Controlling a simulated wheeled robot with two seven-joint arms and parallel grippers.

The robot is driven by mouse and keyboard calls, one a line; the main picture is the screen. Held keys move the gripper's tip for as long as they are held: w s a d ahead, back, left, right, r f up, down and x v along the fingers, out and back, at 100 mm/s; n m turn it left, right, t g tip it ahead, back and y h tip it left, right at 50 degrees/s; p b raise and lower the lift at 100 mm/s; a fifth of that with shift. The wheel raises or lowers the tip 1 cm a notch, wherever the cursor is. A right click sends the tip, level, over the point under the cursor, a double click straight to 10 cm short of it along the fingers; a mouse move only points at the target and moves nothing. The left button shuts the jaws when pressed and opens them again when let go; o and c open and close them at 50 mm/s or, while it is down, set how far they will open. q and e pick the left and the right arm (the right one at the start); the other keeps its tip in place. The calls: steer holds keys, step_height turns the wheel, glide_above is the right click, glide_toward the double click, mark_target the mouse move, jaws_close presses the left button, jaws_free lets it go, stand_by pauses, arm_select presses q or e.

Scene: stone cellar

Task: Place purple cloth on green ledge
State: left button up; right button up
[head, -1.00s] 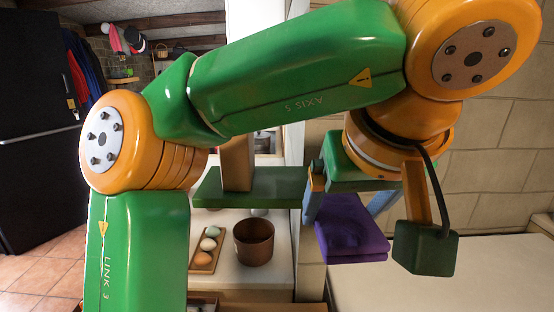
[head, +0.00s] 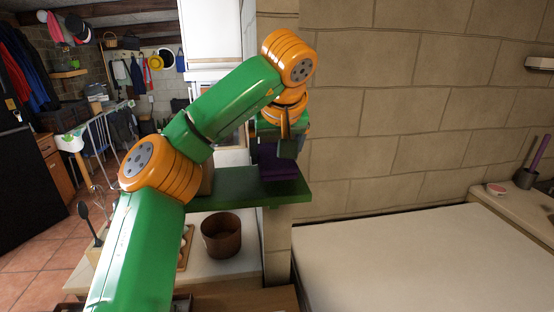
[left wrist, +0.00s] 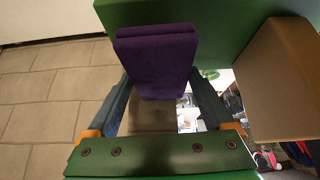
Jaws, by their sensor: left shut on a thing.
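The folded purple cloth (head: 279,166) is at the right end of the green ledge (head: 240,193). In the left wrist view the cloth (left wrist: 157,62) overlaps the edge of the ledge (left wrist: 225,25). I cannot tell whether it rests on the ledge or hangs just above it. My left gripper (head: 282,147) is above the cloth, shut on it, with a finger on either side in the left wrist view (left wrist: 160,85). The arm hides part of the ledge's left side. My right gripper is not in view.
A tan block (left wrist: 285,75) stands on the ledge beside the cloth. A brown pot (head: 221,237) stands on the white counter below. A stone wall (head: 400,110) rises behind, and a bare pale surface (head: 420,260) lies to the right.

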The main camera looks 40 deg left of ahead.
mark_target(276, 159)
arm_select(q)
step_height(276, 159, down, 3)
steer(key=shift+s+r, duration=0.1)
steer(key=shift+r, duration=0.05)
steer(key=shift+a, duration=0.15)
steer(key=o, duration=1.1)
steer(key=shift+c, duration=0.2)
steer(key=v, duration=1.1)
steer(key=shift+d+r, duration=0.25)
steer(key=shift+r, duration=0.1)
steer(key=shift+a, duration=0.1)
steer(key=shift+f, duration=0.1)
